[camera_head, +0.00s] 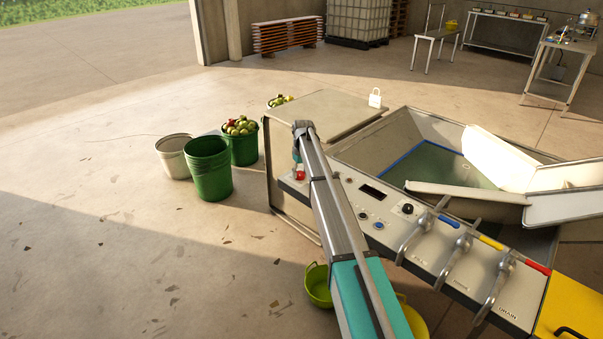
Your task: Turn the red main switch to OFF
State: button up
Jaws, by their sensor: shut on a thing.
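The red main switch (300,176) is at the left end of the pale control panel (342,196). It is small in the picture and its OFF or ON marking cannot be read. My gripper (297,168) is at the switch, reaching it from above, and is shut on it. The fingers are small and partly hidden by my own arm, so the exact grasp and the switch's angle are hard to tell.
Buckets (208,170) stand left on open floor.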

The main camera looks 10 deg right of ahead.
jog(key=o, duration=1.2)
jog(key=shift+c, duration=0.2)
